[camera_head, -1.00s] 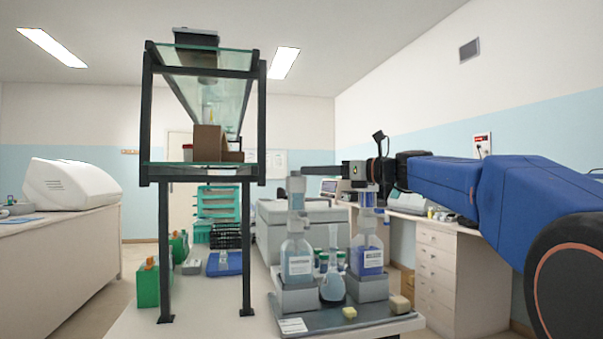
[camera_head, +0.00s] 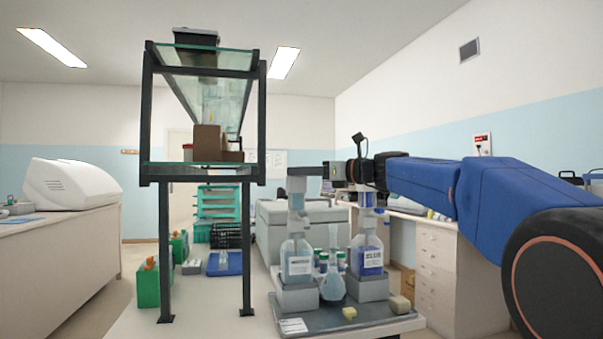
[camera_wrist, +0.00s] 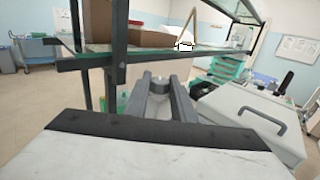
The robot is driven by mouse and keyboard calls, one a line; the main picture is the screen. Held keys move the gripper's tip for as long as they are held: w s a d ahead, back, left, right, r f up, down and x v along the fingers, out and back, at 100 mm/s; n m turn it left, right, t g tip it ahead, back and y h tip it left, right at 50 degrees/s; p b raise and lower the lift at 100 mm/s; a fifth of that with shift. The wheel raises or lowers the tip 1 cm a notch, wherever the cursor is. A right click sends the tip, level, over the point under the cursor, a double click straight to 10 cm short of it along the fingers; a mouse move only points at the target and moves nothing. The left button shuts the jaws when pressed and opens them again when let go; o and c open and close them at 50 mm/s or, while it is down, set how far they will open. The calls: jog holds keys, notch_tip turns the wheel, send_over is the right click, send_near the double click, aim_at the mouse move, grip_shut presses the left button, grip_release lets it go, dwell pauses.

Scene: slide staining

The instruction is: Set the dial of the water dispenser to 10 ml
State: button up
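Two bottle-top dispensers stand side by side in the head view: a left dispenser (camera_head: 298,250) with a pale label and a right dispenser (camera_head: 368,254) with a blue label. Their label text is too small to read, so I cannot tell which holds water. My gripper (camera_head: 300,171) is level with the top of the left dispenser and overlaps its head in the picture. I cannot tell whether it touches. In the wrist view my gripper (camera_wrist: 162,78) shows two grey fingers with a gap between them. No dial or its setting can be made out.
A flask (camera_head: 333,280) stands between the dispensers on a dark tray (camera_head: 352,319), with small sponges at its front edge. A glass-shelved rack with dark posts (camera_head: 247,245) stands to the left.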

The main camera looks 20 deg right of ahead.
jog(key=shift+w+d+n+g+y, duration=0.15)
jog(key=shift+w+n+g+y, duration=0.1)
jog(key=shift+n+g+y, duration=1.65)
jog(key=shift+n+g, duration=0.4)
jog(key=shift+g, duration=0.7)
jog(key=o, duration=1.1)
jog(key=shift+c, duration=0.2)
jog(key=shift+r, duration=0.15)
notch_tip(320, 180, up, 10)
